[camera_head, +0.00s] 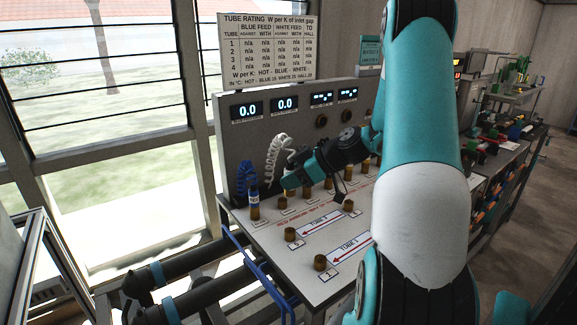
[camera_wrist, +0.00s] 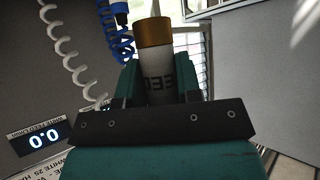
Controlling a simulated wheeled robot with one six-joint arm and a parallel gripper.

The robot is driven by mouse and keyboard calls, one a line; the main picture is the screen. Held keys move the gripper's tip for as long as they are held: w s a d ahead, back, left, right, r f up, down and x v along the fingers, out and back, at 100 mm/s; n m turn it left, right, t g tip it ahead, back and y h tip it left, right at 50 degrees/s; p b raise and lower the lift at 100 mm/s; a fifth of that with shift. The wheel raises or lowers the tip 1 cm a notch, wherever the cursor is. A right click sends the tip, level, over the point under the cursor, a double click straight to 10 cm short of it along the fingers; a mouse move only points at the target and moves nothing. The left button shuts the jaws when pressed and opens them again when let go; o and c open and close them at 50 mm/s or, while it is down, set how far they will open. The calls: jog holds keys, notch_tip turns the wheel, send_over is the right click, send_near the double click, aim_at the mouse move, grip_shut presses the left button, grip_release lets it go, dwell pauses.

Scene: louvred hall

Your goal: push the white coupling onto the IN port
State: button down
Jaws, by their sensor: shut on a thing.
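My gripper (camera_head: 291,179) is over the left back part of the bench panel, its fingers pointing left. In the wrist view its two teal fingers (camera_wrist: 158,85) are shut on the white coupling (camera_wrist: 157,66), a white cylinder with dark lettering and a brass collar. In the head view the gripper mostly hides the coupling, near the brass ports at the back. I cannot tell whether it touches a port.
The blue coupling (camera_head: 254,198) stands upright at the panel's left. A white coiled hose (camera_head: 274,155) hangs from the upright panel with displays (camera_head: 285,104). A rating sign (camera_head: 267,50) stands above. Thick black pipes (camera_head: 200,292) lie left of the bench. The "TUBE" arrow areas are bare between ports.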

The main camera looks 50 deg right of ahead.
jog(key=shift+s+a+f, duration=0.1)
notch_tip(320, 180, down, 8)
jog(key=b, duration=0.5)
jog(key=shift+r, duration=0.3)
jog(key=shift+f+b, duration=0.35)
jog(key=shift+f+b, duration=0.25)
jog(key=shift+b, duration=0.2)
dwell(0.3)
jog(key=shift+f+b, duration=1.4)
jog(key=shift+b, duration=0.1)
jog(key=c, duration=0.7)
grip_release()
